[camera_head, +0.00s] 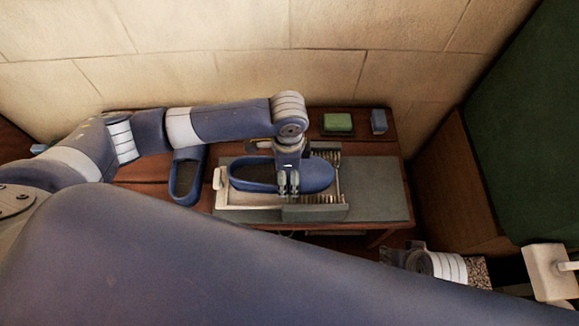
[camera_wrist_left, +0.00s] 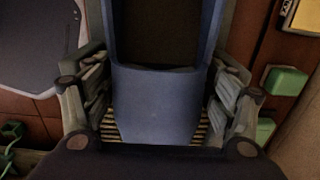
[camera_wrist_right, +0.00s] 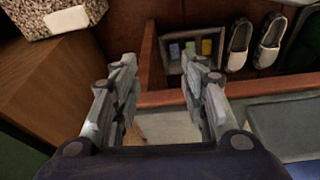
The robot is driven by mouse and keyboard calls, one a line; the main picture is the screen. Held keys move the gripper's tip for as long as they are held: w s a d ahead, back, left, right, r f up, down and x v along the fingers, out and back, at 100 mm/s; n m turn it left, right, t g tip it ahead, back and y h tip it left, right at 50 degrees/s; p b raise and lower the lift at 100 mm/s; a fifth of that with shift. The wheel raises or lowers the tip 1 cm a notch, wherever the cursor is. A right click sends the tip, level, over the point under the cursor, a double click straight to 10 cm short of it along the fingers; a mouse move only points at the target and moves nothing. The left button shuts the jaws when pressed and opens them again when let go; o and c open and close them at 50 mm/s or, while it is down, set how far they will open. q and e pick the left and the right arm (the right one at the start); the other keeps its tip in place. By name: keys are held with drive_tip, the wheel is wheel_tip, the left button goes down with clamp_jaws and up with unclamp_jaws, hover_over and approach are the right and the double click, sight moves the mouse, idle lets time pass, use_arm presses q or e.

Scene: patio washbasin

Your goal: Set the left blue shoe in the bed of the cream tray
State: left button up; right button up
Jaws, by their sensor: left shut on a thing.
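A blue shoe (camera_head: 252,175) lies lengthwise over the cream tray (camera_head: 240,202) on the grey mat (camera_head: 382,190). In the left wrist view the fingers (camera_wrist_left: 160,92) press both sides of the shoe (camera_wrist_left: 155,103). The shoe hides most of the tray bed, and I cannot tell whether it touches the bed. A second blue shoe (camera_head: 184,180) stands on the table left of the tray. My right gripper (camera_wrist_right: 161,68) is open and empty, away from the tray.
A green block (camera_head: 338,122) and a small blue block (camera_head: 379,121) are at the back right of the wooden table (camera_head: 133,170). The mat's right part is clear. The right wrist view shows white shoes (camera_wrist_right: 240,45) and a box of small items (camera_wrist_right: 190,62).

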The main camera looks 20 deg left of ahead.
use_arm(q)
drive_tip(key=shift+f, duration=1.45)
drive_tip(key=shift+f+b, duration=0.3)
drive_tip(key=shift+f, duration=0.35)
use_arm(e)
drive_tip(key=r, duration=0.2)
drive_tip(key=shift+s+d+r, duration=0.15)
drive_tip(key=shift+d+r, duration=0.15)
drive_tip(key=shift+d, duration=0.1)
use_arm(q)
drive_tip(key=o, duration=1.3)
use_arm(e)
drive_tip(key=shift+d+f, duration=0.1)
drive_tip(key=shift+s, duration=0.15)
